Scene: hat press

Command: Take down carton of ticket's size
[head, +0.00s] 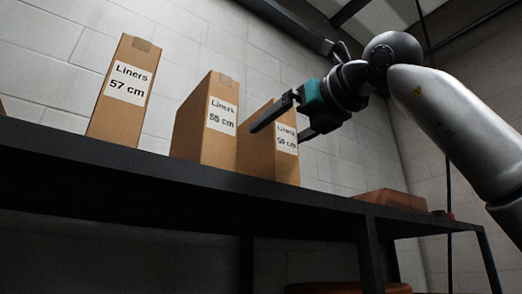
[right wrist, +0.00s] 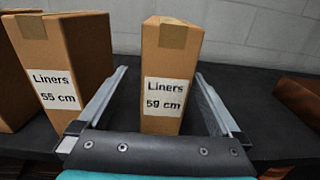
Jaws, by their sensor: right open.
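Three tall brown cartons stand upright on a dark shelf (head: 130,161). From left to right they are the Liners 57 cm carton (head: 119,112), the Liners 55 cm carton (head: 190,135) and the Liners 59 cm carton (head: 254,158). My right gripper (head: 277,125) is open at the 59 cm carton and partly covers it in the head view. In the right wrist view the 59 cm carton (right wrist: 167,55) shows between the two spread fingers (right wrist: 160,105), with gaps on both sides. The 55 cm carton (right wrist: 82,45) stands left of the left finger. No ticket is visible. My left gripper is not in view.
A flat reddish-brown object (head: 390,199) lies on the shelf to the right; its edge shows in the right wrist view (right wrist: 300,97). A pale block wall (head: 270,60) stands behind. The shelf is bare between the 59 cm carton and that object.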

